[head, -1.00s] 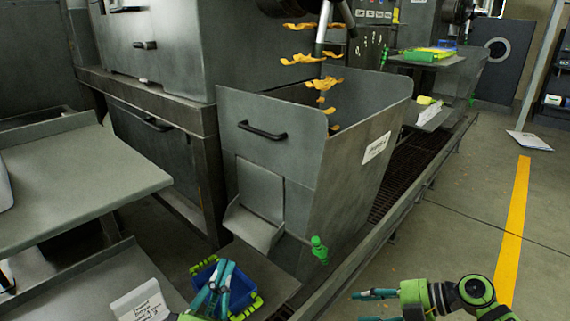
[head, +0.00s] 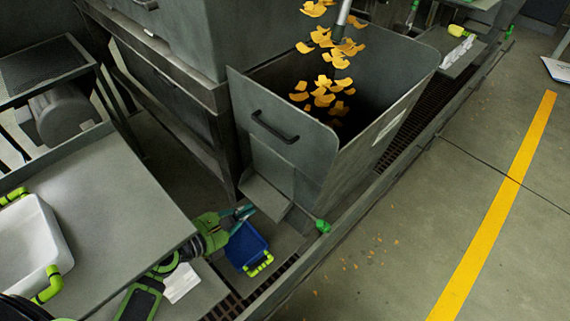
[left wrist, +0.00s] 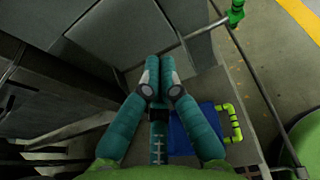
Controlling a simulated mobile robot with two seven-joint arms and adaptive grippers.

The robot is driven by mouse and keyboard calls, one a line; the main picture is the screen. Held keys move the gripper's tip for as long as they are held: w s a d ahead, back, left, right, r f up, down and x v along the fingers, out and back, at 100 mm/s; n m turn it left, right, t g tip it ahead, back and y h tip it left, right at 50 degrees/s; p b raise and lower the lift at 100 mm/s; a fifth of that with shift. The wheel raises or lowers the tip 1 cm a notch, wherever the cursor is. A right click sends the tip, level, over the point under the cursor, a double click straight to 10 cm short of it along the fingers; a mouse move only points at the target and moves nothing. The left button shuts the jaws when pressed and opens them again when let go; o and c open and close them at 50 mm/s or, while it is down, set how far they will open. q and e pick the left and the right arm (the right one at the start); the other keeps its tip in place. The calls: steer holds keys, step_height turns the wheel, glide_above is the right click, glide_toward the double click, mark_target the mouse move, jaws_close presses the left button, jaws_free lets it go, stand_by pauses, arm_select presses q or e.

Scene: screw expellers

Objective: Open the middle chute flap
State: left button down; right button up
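The middle chute is a grey metal bin (head: 300,165) with a dark handle on its front. At its lower front is a tilted metal spout (head: 265,198) below a plain plate (head: 270,170), which I take for the flap. A thin rod with a green knob (head: 323,226) sticks out beside the spout; the knob also shows in the left wrist view (left wrist: 236,14). My left gripper (head: 246,211) is just left of and below the spout, apart from the knob. Its teal fingers come close together at the tips in the left wrist view (left wrist: 158,62); whether they are fully shut is unclear. My right gripper is out of view.
A blue crate (head: 246,246) with green handles sits below the spout, close to my left gripper. A white tub (head: 30,240) stands on the grey table (head: 130,200) at left. A rail (head: 290,280) runs along the machines. Yellow flakes (head: 322,95) fall into the bin.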

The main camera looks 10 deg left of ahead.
arm_select(q)
steer(key=shift+r+n, duration=0.25)
steer(key=shift+n, duration=0.05)
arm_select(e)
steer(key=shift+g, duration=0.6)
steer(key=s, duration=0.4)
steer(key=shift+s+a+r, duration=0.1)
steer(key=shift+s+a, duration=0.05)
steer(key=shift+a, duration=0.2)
arm_select(q)
steer(key=shift+w, duration=0.1)
glide_toward(293, 181)
steer(key=x, duration=0.5)
steer(key=shift+w+f, duration=0.1)
steer(key=shift+w, duration=0.1)
steer(key=shift+w+d, duration=0.3)
steer(key=shift+w, duration=0.15)
